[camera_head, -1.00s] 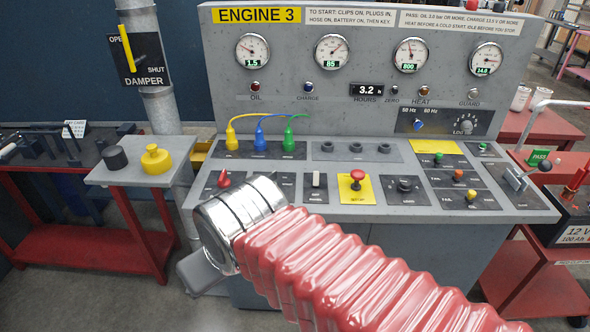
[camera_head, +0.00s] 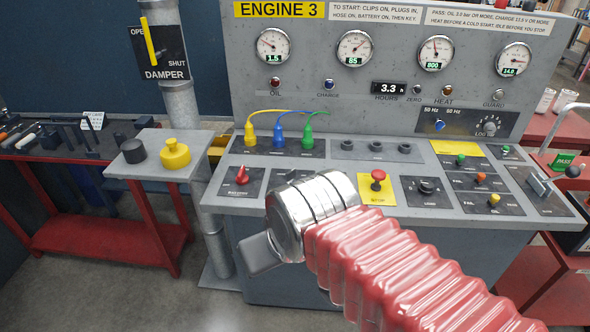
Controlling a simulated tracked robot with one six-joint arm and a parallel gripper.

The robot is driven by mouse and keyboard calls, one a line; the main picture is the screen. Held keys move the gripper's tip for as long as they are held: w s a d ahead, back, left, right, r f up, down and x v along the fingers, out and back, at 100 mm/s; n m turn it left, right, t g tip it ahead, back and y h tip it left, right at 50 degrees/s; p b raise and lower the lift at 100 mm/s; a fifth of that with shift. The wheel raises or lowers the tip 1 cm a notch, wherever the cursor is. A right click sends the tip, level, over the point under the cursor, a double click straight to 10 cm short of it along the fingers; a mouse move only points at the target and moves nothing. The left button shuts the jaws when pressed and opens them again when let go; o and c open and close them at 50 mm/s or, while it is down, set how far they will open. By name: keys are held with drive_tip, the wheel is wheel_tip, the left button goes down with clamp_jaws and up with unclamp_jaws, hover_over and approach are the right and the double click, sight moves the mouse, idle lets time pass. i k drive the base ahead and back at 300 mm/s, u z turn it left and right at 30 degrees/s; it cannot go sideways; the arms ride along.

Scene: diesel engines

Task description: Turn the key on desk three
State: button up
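Desk three is the grey console (camera_head: 400,220) marked ENGINE 3 (camera_head: 280,9). Its sloping panel carries a red knob (camera_head: 242,175) and a red stop button (camera_head: 378,176) on a yellow plate. I cannot make out a key; my silver wrist cuff (camera_head: 310,208) and red sleeve cover part of the panel between these two controls. My gripper is mostly hidden beyond the cuff; only a grey block (camera_head: 262,254), likely part of it, shows at the lower left. I cannot see its fingertips or whether it touches anything. Yellow (camera_head: 249,135), blue (camera_head: 279,135) and green (camera_head: 308,135) plugs sit in their sockets.
Gauges (camera_head: 355,48) and an hours counter (camera_head: 388,88) reading 3.3 line the upright panel. A damper pipe (camera_head: 180,100) and a side shelf with a yellow cap (camera_head: 175,154) stand at left. A red tool bench (camera_head: 100,240) is further left. Red trolleys stand at right.

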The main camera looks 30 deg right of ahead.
sight(290, 175)
drive_tip(key=u, duration=0.05)
drive_tip(key=i, duration=1)
drive_tip(key=z, duration=0.05)
